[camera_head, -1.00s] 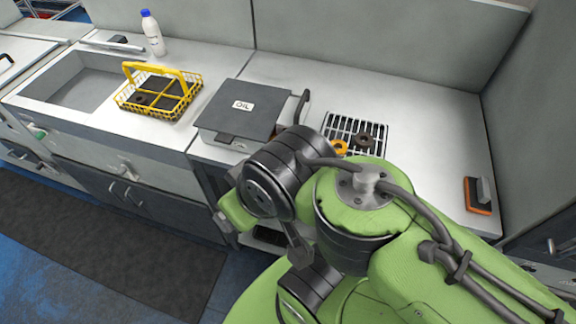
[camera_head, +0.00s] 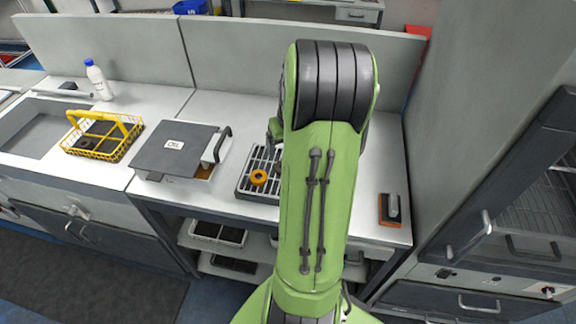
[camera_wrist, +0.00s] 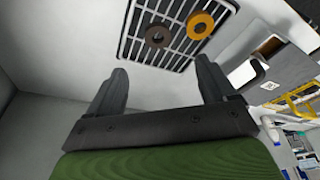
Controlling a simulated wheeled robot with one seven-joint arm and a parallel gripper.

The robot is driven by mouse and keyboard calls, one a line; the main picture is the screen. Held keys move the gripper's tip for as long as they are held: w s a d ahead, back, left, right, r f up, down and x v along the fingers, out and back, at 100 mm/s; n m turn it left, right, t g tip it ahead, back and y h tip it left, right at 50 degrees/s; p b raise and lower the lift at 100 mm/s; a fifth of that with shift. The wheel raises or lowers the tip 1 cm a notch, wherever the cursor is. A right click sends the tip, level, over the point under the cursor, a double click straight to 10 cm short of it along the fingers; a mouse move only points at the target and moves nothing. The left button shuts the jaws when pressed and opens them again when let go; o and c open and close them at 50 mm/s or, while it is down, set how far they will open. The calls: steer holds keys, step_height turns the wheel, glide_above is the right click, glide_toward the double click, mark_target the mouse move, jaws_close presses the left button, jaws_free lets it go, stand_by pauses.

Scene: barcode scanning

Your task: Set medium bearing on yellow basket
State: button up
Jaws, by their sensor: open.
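The wrist view shows a dark ring-shaped bearing (camera_wrist: 158,36) and an orange ring (camera_wrist: 200,25) lying on a slatted rack (camera_wrist: 137,22). The orange ring (camera_head: 258,177) also shows in the head view; the dark one is hidden there behind my arm. My gripper (camera_wrist: 162,75) is open and empty, its fingers apart, with the rack beyond the fingertips. The yellow basket (camera_head: 131,126) stands by the sink, handle up, with a dark ring (camera_head: 85,143) in its left part. I cannot tell from size alone which ring is the medium one.
A white bottle (camera_head: 97,80) is behind the basket. An orange and grey block (camera_head: 390,210) lies on the right of the counter. A low back panel (camera_head: 235,55) runs behind the counter.

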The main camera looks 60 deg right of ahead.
steer(key=x, duration=0.9)
steer(key=shift+b, duration=0.3)
steer(key=x, duration=0.5)
steer(key=shift+d+r, duration=0.1)
steer(key=shift+d, duration=0.2)
steer(key=shift+a+r, duration=0.1)
steer(key=shift+c, duration=1)
steer(key=c, duration=1.1)
step_height(320, 180, up, 10)
steer(key=shift+p, duration=0.4)
steer(key=shift+c, duration=0.2)
